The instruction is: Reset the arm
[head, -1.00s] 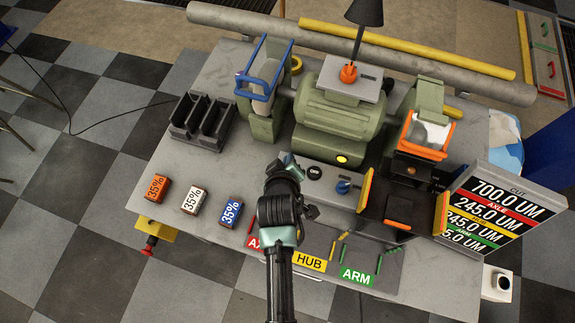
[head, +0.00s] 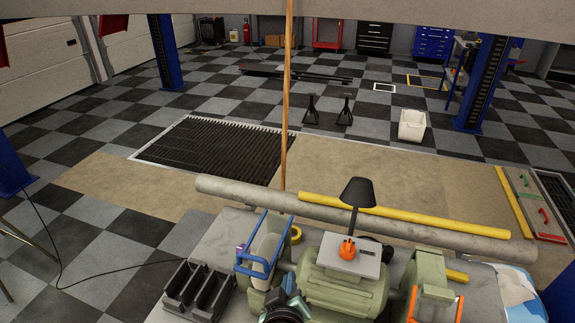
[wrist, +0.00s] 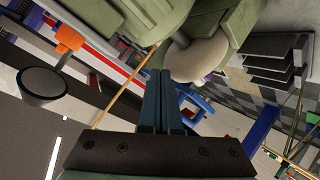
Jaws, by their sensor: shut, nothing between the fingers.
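My gripper (head: 288,282) shows at the bottom edge of the head view, beside the left end of the green bench grinder (head: 338,292). Most of my arm is below the picture. In the wrist view the two dark fingers of my gripper (wrist: 158,78) are pressed together with nothing between them. The green grinder housing (wrist: 145,18) and a pale round wheel (wrist: 195,58) show beyond the fingertips. I cannot tell whether the fingers touch anything.
A blue-framed guard (head: 262,255) and black bins (head: 198,288) are left. A long grey pipe (head: 240,190) and a yellow pipe (head: 430,220) lie behind. The floor beyond has open room.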

